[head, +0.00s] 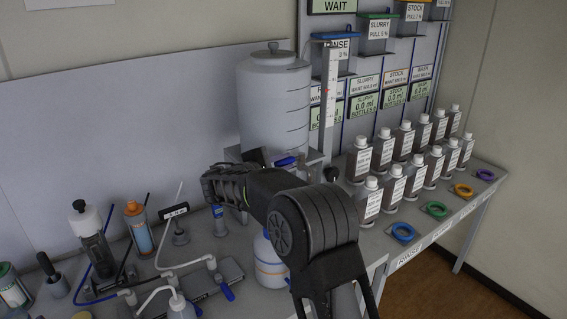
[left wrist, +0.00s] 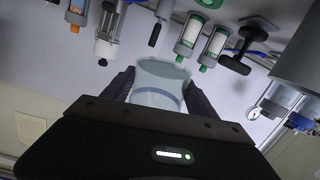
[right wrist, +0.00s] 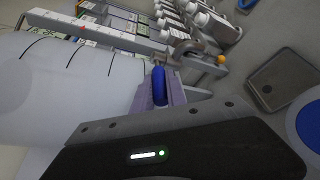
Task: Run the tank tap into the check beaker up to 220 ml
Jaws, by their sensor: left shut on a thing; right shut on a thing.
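The white tank (head: 275,100) stands at the back of the bench. Its blue tap lever (head: 287,161) is at its lower front. My right gripper (head: 274,161) is at the lever, and in the right wrist view its fingers (right wrist: 160,92) are shut on the blue lever (right wrist: 159,83). My left gripper (left wrist: 158,95) is shut on the clear check beaker (left wrist: 160,72), one finger at each side. A pale band shows inside the beaker, but its scale and level cannot be read. I cannot make out the beaker in the head view; my right arm covers part of the bench.
Several brown bottles (head: 396,187) stand in rows at the right, with coloured rings (head: 403,232) along the front edge. Probes and tubing (head: 137,230) crowd the left. A gauge (left wrist: 254,113) shows near the tank.

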